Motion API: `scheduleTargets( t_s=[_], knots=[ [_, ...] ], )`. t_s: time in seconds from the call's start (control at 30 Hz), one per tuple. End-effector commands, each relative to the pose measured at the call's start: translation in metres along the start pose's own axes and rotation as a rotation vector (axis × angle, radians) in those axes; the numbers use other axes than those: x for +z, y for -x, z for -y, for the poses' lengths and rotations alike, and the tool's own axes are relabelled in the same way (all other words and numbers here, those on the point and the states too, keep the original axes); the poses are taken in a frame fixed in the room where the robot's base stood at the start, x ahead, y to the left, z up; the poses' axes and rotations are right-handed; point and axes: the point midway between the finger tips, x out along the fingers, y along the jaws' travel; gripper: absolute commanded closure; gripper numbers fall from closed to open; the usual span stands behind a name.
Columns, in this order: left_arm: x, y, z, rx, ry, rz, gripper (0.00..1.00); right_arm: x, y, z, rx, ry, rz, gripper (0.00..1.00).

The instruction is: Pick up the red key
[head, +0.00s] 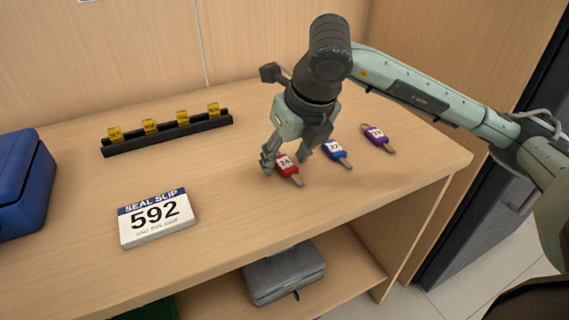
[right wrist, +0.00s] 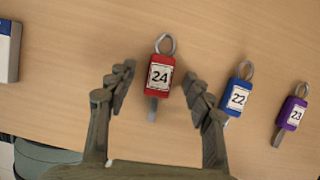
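The red key (head: 287,164) lies on the counter and has a white label with 24. In the right wrist view the red key (right wrist: 159,76) lies between the finger tips, with its ring pointing away from the palm. My right gripper (head: 285,158) is open above the red key, one finger on each side. Its open fingers also show in the right wrist view (right wrist: 160,92). I cannot tell whether they touch the key. My left gripper is not in view.
A blue key (head: 336,151) labelled 22 and a purple key (head: 376,136) lie to the right. A black rack (head: 168,133) with several yellow tags stands behind. A seal slip block (head: 157,218) reads 592. A blue case (head: 22,184) is at left, a grey case (head: 284,272) below.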

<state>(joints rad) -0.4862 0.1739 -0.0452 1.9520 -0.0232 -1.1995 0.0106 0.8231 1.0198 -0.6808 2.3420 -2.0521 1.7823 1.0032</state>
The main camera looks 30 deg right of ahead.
Motion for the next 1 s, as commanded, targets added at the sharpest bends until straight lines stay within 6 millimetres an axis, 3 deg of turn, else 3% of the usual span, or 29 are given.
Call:
scheduleTargets(
  t_s=[0.03,0.37,0.73,0.97,1.0],
  knots=[
    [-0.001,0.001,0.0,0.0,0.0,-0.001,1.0,0.0,0.0,0.0,0.0,0.0,0.0,0.54],
    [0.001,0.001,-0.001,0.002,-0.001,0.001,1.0,0.0,0.001,0.0,0.0,-0.001,0.0,0.95],
    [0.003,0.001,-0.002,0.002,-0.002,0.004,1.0,0.003,0.007,0.0,0.0,-0.001,0.002,0.95],
    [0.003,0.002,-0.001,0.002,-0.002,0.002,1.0,0.017,0.038,0.0,0.001,-0.001,0.007,0.95],
    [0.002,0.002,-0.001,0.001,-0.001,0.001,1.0,0.021,0.042,-0.007,0.006,0.002,0.006,0.95]
  ],
)
